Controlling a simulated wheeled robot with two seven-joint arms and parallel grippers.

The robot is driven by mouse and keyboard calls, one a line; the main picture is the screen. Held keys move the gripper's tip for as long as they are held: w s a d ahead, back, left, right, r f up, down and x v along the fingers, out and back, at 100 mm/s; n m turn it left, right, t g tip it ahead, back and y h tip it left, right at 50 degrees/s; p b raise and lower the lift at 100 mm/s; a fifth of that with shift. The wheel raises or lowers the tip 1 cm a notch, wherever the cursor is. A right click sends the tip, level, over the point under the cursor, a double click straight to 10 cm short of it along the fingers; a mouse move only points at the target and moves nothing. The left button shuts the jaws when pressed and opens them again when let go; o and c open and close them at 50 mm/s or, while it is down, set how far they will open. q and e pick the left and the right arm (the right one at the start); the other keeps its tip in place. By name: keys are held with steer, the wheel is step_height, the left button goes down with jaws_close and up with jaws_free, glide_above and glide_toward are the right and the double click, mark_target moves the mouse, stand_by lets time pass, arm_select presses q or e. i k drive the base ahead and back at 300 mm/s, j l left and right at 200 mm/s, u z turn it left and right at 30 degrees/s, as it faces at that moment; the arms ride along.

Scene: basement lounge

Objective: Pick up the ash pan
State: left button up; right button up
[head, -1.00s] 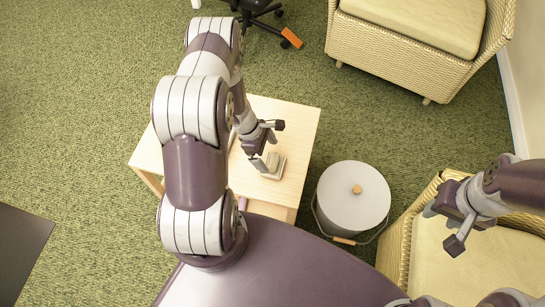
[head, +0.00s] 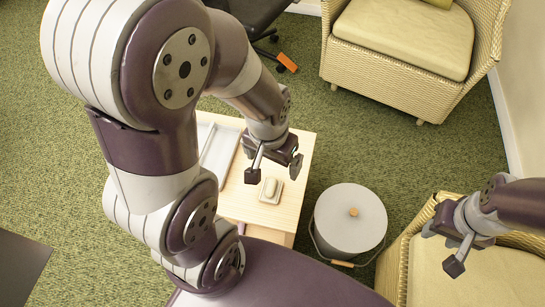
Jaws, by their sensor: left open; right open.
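A shallow pale grey tray (head: 219,150), which looks like the ash pan, lies on the light wooden table (head: 290,205). My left arm hides its left part. My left gripper (head: 273,170) is open and empty, to the right of the tray, with its fingers over the table near a small dish. I cannot tell its exact height above the table. My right gripper (head: 441,248) is open and empty at the right, in front of the wicker armchair seat.
A small square dish with a pale oval piece (head: 270,189) sits on the table. A grey lidded bucket (head: 350,225) stands right of the table. A wicker armchair (head: 400,60) is behind, another (head: 480,270) at right. Green carpet is open between.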

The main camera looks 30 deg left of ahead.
mark_target(218, 143)
steer(key=j+u, duration=0.15)
steer(key=u, duration=0.35)
steer(key=j+u, duration=0.2)
steer(key=u, duration=0.25)
steer(key=j+u, duration=0.15)
steer(key=u, duration=0.35)
steer(key=j+z, duration=0.15)
steer(key=z, duration=0.2)
steer(key=i+j+z, duration=0.1)
steer(key=z, duration=0.3)
steer(key=j+z, duration=0.35)
steer(key=l, duration=0.1)
